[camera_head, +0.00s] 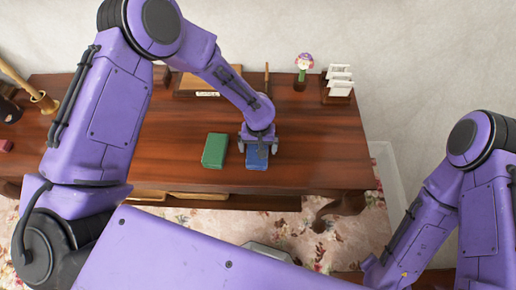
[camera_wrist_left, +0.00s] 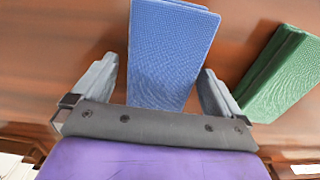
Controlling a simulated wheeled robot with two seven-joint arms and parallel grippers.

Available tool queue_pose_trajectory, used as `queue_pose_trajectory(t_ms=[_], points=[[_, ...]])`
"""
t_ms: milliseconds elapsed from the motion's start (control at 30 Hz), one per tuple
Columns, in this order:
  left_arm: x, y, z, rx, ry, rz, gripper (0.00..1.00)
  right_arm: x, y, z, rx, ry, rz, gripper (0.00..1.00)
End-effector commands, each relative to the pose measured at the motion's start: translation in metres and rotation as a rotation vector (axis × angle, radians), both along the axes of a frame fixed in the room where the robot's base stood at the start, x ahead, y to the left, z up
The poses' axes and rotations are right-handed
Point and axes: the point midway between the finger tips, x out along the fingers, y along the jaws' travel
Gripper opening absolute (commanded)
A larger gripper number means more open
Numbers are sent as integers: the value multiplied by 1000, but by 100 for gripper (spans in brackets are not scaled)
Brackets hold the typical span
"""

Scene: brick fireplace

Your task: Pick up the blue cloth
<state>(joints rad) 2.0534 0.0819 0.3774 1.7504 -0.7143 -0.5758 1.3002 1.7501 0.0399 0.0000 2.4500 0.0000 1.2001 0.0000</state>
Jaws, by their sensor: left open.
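The blue cloth (camera_head: 257,161) is a folded rectangle lying on the brown wooden table (camera_head: 320,150), near its front edge. My left gripper (camera_head: 258,147) is right above it and hides part of it in the head view. In the left wrist view the blue cloth (camera_wrist_left: 168,50) lies between the two fingers of the open left gripper (camera_wrist_left: 158,85), with a gap to the finger on each side at the near end. Whether the fingers touch the cloth cannot be told. My right arm shows at the right of the head view, but its gripper is out of view.
A folded green cloth (camera_head: 215,150) lies just left of the blue one; it also shows in the left wrist view (camera_wrist_left: 285,75). A wooden tray (camera_head: 195,86), a flower figure (camera_head: 303,68) and a white card rack (camera_head: 339,82) stand at the back. The table's right part is clear.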

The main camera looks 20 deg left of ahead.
Motion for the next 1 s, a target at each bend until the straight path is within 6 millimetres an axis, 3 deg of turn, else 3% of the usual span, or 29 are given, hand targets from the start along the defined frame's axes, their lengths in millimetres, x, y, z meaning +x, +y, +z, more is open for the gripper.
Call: queue_pose_trajectory(t_ms=[167,200,333,367,733,900,1000], points=[[1,0,-1,0,-2,-2,100,0,0,0,0,0,0,43],[1,0,-1,0,-2,-2,94,0,0,0,0,0,0,43],[1,0,-1,0,-1,-1,51,0,0,0,0,0,0,43],[1,0,-1,0,-1,-1,47,0,0,0,0,0,0,43],[1,0,6,0,-2,0,46,0,0,-1,0,0,0,43],[0,0,34,-1,-5,0,46,0,0,-6,0,0,0,43],[-21,2,57,1,-5,-3,46,0,0,-12,0,0,0,43]])
